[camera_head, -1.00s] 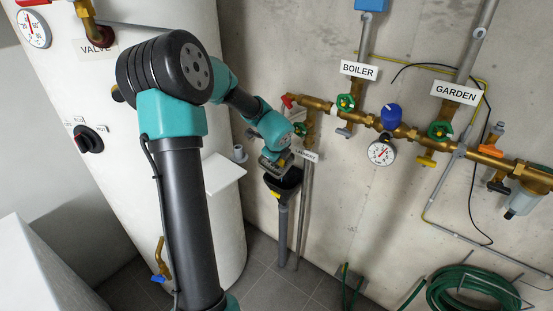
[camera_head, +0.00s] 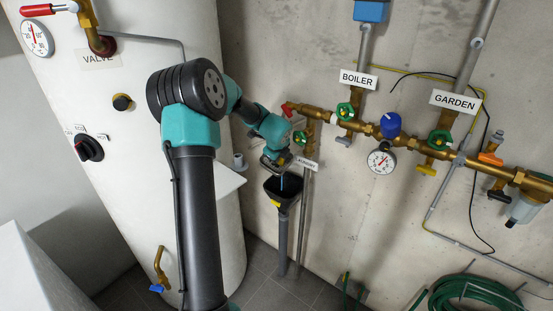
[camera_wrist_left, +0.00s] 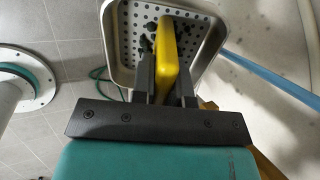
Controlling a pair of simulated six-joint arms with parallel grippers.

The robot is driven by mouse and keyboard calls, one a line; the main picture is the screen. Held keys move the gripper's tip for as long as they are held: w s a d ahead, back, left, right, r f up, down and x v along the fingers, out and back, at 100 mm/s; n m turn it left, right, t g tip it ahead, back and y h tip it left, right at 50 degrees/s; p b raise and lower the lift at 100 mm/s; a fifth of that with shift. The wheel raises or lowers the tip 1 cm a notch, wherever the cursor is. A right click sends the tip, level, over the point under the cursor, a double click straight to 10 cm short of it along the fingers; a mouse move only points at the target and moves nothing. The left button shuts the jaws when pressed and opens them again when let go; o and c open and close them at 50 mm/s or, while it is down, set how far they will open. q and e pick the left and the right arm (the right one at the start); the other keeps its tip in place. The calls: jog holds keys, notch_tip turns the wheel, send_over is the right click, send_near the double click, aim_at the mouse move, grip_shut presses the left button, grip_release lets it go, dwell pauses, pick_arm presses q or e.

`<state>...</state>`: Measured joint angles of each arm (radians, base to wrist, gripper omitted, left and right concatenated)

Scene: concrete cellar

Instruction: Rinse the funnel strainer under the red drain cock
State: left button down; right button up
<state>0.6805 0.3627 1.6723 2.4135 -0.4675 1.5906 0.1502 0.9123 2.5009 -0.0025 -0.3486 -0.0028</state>
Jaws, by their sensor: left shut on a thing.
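The funnel strainer (camera_wrist_left: 122,45) is a square metal basket with a perforated floor and a yellow handle (camera_wrist_left: 166,50). My left gripper (camera_wrist_left: 163,75) is shut on that handle in the left wrist view. In the head view my left gripper (camera_head: 273,164) is just above the black funnel (camera_head: 284,191), and the strainer is hard to make out there. The red drain cock (camera_head: 289,105) is on the brass pipe's left end, above the gripper. A thin blue stream (camera_head: 281,182) shows over the funnel. A blue streak (camera_wrist_left: 270,84) runs beside the strainer's right edge in the wrist view. My right gripper is out of view.
A white tank (camera_head: 130,180) with a small white shelf (camera_head: 228,181) stands left of the funnel. Brass pipework (camera_head: 400,130) with green valves and a gauge (camera_head: 381,159) runs along the wall to the right. A green hose (camera_head: 470,292) lies at lower right.

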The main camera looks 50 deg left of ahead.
aim_at(276, 164)
pick_arm(q)
jog(key=shift+w+a+f, duration=0.2)
jog(key=shift+w+a, duration=0.35)
jog(key=shift+a, duration=0.1)
jog(key=shift+w+a+f, duration=0.15)
jog(key=shift+w+a, duration=0.4)
jog(key=shift+a, duration=0.1)
jog(key=shift+d, duration=0.1)
jog(key=shift+s+d, duration=1.35)
jog(key=shift+d, duration=0.15)
jog(key=shift+s+d, duration=1.3)
jog(key=shift+d, duration=0.15)
jog(key=shift+r, duration=0.1)
jog(key=s+d+r, duration=0.3)
jog(key=shift+s+d+r, duration=0.15)
jog(key=shift+d+r, duration=0.2)
jog(key=shift+r, duration=0.05)
